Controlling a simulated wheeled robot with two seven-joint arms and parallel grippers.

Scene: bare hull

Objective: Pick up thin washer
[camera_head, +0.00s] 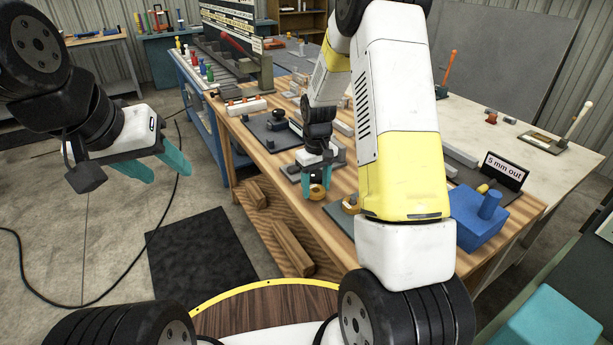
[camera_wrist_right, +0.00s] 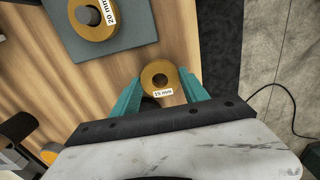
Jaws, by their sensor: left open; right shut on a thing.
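A brass-coloured washer marked 15 mm (camera_wrist_right: 161,70) sits between the teal fingers of my right gripper (camera_wrist_right: 160,80). The gripper is shut on it, one finger on each side. In the head view this washer (camera_head: 317,193) is at the fingertips, over the near edge of the wooden bench; whether it touches the bench is unclear. A second ring, marked 20 mm (camera_wrist_right: 94,33), lies around a grey peg on a grey plate (camera_wrist_right: 135,50). My left gripper (camera_head: 168,168) is open and empty, over the floor left of the bench.
The wooden bench (camera_head: 254,127) holds several fixtures, blocks and plates. A blue block with a knob (camera_head: 474,228) and a "5 mm out" sign (camera_head: 505,170) stand at its right. A black mat (camera_head: 201,255) lies on the floor. Wooden pieces lie on the lower shelf.

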